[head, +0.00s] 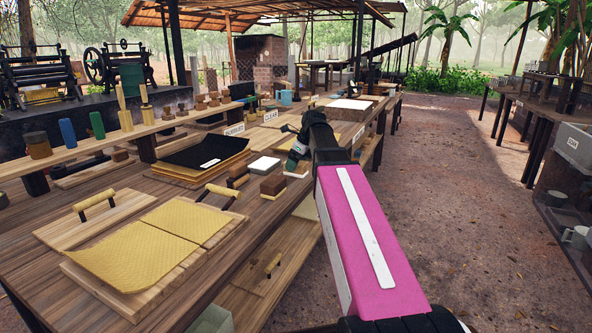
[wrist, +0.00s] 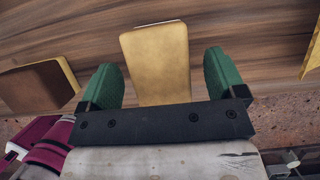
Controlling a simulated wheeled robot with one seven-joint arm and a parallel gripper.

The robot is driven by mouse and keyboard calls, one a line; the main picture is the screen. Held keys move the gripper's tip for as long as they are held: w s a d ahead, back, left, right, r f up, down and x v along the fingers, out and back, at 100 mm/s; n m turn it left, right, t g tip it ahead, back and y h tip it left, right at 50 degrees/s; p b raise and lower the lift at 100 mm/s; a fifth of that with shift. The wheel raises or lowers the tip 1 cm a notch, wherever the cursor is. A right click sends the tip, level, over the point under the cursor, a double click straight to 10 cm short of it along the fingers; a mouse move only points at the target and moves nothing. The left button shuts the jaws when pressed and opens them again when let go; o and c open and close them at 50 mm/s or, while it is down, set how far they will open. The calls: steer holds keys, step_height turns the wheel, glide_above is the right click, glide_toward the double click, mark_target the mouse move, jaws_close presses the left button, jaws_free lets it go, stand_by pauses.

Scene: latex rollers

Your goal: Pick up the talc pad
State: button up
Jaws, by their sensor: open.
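A tan, rounded block (wrist: 156,66), which looks like the talc pad though no label shows, lies on the wooden table in the wrist view. It has a thin pale strip along its far edge. My gripper (wrist: 160,80) is open, with one green finger on each side of the block and a visible gap on both sides. I cannot tell how far down the fingers reach. In the head view my gripper (head: 297,155) is over the table's right edge, and a pale block (head: 298,170) shows partly beneath it.
A brown-topped block (wrist: 38,86) lies left of my gripper; it also shows in the head view (head: 272,186). A white-topped pad (head: 264,165) lies close by. Black sheets (head: 205,152) and yellow sheets (head: 140,252) lie farther left. The ground right of the table is clear.

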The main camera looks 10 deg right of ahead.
steer(key=x, duration=0.2)
steer(key=shift+f, duration=0.3)
steer(key=c, duration=1)
steer(key=shift+c, duration=0.2)
steer(key=shift+r, duration=0.2)
steer(key=shift+r, duration=0.5)
step_height(320, 180, up, 3)
steer(key=shift+f, duration=0.25)
steer(key=s+a+r, duration=0.7)
steer(key=s, duration=0.1)
steer(key=shift+s+a, duration=0.4)
steer(key=shift+r, duration=0.1)
